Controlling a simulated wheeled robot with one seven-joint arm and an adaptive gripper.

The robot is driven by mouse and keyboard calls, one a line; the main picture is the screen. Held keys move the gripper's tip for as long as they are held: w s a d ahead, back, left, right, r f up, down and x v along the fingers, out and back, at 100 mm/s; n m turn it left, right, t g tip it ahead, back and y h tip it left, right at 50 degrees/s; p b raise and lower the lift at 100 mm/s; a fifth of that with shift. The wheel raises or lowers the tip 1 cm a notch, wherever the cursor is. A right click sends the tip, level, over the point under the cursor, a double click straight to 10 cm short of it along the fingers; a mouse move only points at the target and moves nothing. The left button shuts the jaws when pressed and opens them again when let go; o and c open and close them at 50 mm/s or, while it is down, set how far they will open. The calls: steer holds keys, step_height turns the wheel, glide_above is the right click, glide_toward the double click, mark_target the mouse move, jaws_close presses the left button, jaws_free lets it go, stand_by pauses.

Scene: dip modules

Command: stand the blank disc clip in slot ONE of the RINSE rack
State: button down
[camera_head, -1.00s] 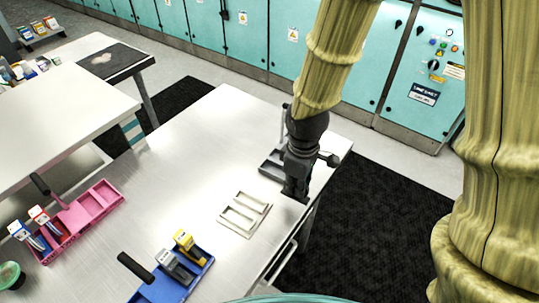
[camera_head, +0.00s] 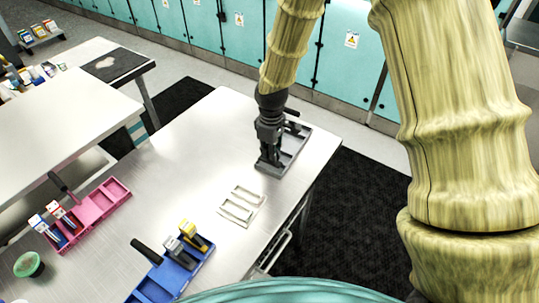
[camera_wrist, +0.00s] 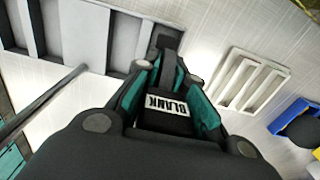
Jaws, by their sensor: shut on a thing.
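My gripper (camera_head: 268,162) is at the near left end of a grey rack (camera_head: 291,150) at the table's far right edge. In the wrist view my gripper (camera_wrist: 167,76) is shut on the dark blank disc clip (camera_wrist: 168,104), whose white label reads BLANK. The clip's lower end is close to the end of the grey rack (camera_wrist: 88,32); I cannot tell whether it touches or is inside a slot. The head view hides the clip behind the fingers. No rack lettering is readable, so I cannot tell which rack is RINSE.
A blue rack (camera_head: 172,270) holds a grey and a yellow clip. A pink rack (camera_head: 103,203) holds two white-topped clips. A green round thing (camera_head: 29,264) is at left. Mid-table is clear.

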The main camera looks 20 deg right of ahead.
steer(key=shift+s, duration=0.45)
steer(key=shift+s+f+p, duration=0.1)
steer(key=shift+f+p, duration=0.25)
steer(key=shift+p, duration=0.2)
steer(key=w+f, duration=0.2)
steer(key=f, duration=0.1)
steer(key=shift+p, duration=0.35)
steer(key=shift+s+r, duration=0.3)
steer(key=shift+s, duration=0.25)
steer(key=shift+w+f, duration=0.25)
steer(key=shift+f, duration=0.1)
steer(key=c, duration=1.5)
jaws_free()
steer(key=shift+w, duration=0.1)
steer(key=shift+s+r, duration=0.15)
steer(key=shift+s, duration=0.05)
steer(key=shift+w, duration=0.15)
